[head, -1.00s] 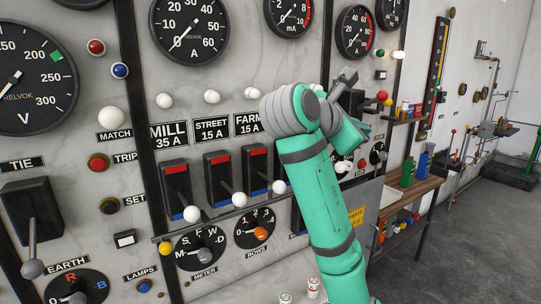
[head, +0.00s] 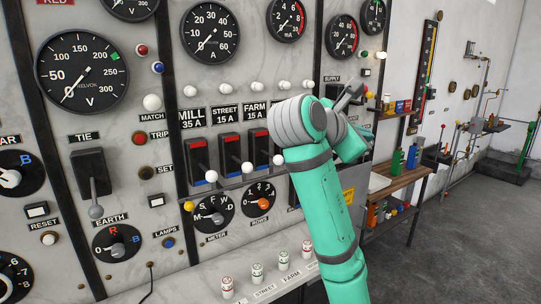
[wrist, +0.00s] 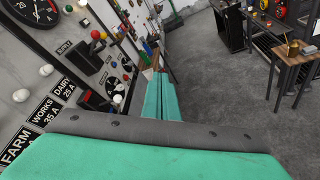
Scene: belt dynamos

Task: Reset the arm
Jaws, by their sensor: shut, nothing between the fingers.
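My green arm (head: 322,205) rises from the bottom of the head view and bends at a grey joint (head: 300,120) in front of the switchboard. Its forearm folds away to the right of that joint. My gripper (wrist: 160,74) shows in the wrist view as two long green fingers side by side, shut with nothing between them. The fingers point along the panel, with floor to their right. In the head view the forearm hides part of the panel, and I cannot make out the fingertips there.
The marble switchboard (head: 120,215) carries dials, knobs and breakers, including the MILL breaker (head: 198,158). Several white fuses with coloured marks, one (head: 227,287) at left, stand on a ledge below. A wooden bench (head: 405,177) with coloured blocks stands right. Grey floor (head: 450,250) is open there.

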